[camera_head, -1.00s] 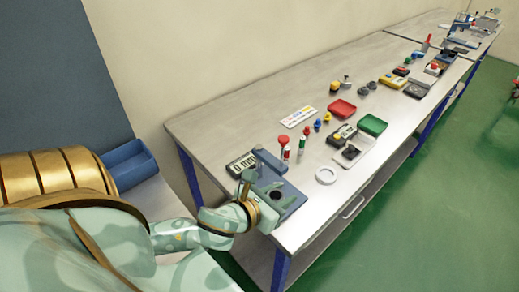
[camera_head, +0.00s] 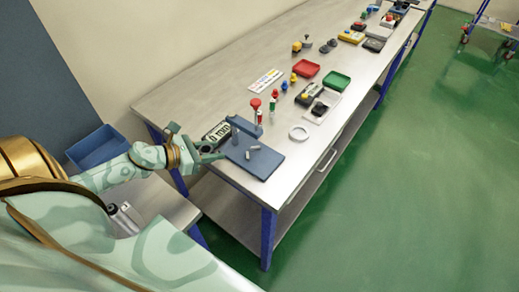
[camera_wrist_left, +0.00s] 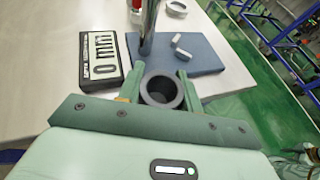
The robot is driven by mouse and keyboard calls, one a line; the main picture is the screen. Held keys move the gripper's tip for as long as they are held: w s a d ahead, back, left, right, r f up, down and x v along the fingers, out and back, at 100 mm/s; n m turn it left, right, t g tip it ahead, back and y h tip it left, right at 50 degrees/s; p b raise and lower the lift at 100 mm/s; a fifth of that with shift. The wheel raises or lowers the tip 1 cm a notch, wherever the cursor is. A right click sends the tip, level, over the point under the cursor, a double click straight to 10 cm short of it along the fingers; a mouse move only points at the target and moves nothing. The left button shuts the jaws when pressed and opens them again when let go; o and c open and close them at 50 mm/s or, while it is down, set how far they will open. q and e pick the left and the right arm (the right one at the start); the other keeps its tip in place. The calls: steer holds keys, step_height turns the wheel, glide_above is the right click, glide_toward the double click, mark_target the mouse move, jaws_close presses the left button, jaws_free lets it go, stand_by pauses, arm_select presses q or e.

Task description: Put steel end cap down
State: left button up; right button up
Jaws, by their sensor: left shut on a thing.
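My left gripper (camera_head: 208,149) is shut on a dark grey, round, hollow piece, which I take for the steel end cap (camera_wrist_left: 162,93). In the left wrist view the cap sits between the two fingers with its opening towards the camera. In the head view the cap (camera_head: 207,146) is small, and the gripper is at the left edge of a blue fixture plate (camera_head: 267,163). Two small light metal pieces (camera_wrist_left: 181,46) lie on that plate. My right gripper is not in view.
A post stands on the plate beside a "0 mm" display (camera_head: 216,132). A white ring (camera_head: 299,134), red tray (camera_head: 307,68), green tray (camera_head: 336,82) and small coloured parts are farther along the bench (camera_head: 190,95). A blue bin (camera_head: 98,147) stands at left.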

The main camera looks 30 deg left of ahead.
mark_target(262, 155)
arm_select(q)
steer(key=w+d+p, duration=0.1)
steer(key=w+d, duration=0.1)
steer(key=d, duration=0.1)
steer(key=w+d+p, duration=0.1)
steer(key=w+d, duration=0.2)
steer(key=w+d+p, duration=0.1)
steer(key=w+d, duration=0.1)
steer(key=shift+w+d+r+p, duration=0.2)
steer(key=shift+w+d+p, duration=0.1)
steer(key=shift+d, duration=0.1)
steer(key=shift+w+d+r+p, duration=0.1)
steer(key=shift+w+d+p, duration=0.55)
steer(key=shift+w+d, duration=0.5)
steer(key=shift+d+f+b, duration=0.15)
steer(key=shift+f+b, duration=0.4)
steer(key=shift+f, duration=0.55)
steer(key=shift+s+r, duration=0.1)
steer(key=shift+f, duration=0.2)
steer(key=o, duration=1.2)
